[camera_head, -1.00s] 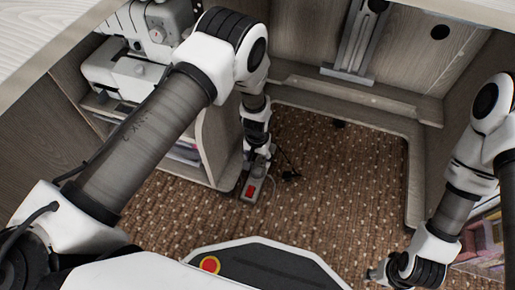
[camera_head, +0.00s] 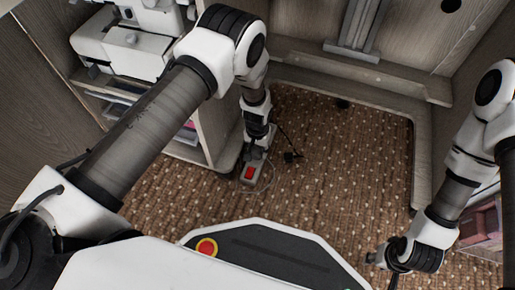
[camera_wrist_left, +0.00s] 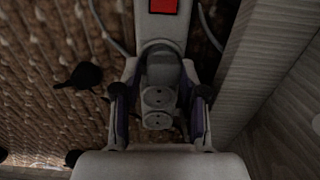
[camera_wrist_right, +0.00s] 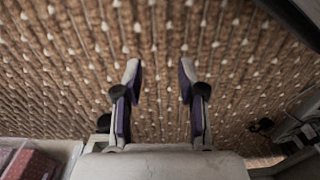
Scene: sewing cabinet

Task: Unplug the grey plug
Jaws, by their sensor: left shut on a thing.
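A light grey power strip (camera_head: 247,182) with a red switch lies on the carpet beside the cabinet's left compartment; it also shows in the left wrist view (camera_wrist_left: 158,38). The grey plug (camera_wrist_left: 161,70) sits at the strip between the red switch and two bare sockets. My left gripper (camera_wrist_left: 161,62) reaches down to the strip and is shut on the grey plug, one finger on each side. In the head view my left wrist hides the plug. My right gripper (camera_wrist_right: 160,72) is open and empty above the carpet, at the lower right of the head view (camera_head: 372,258).
A black plug (camera_head: 292,156) with its cord lies on the carpet beside the strip. The cabinet's side panel (camera_wrist_left: 262,60) is close on the right in the left wrist view. A white sewing machine (camera_head: 120,48) stands at upper left.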

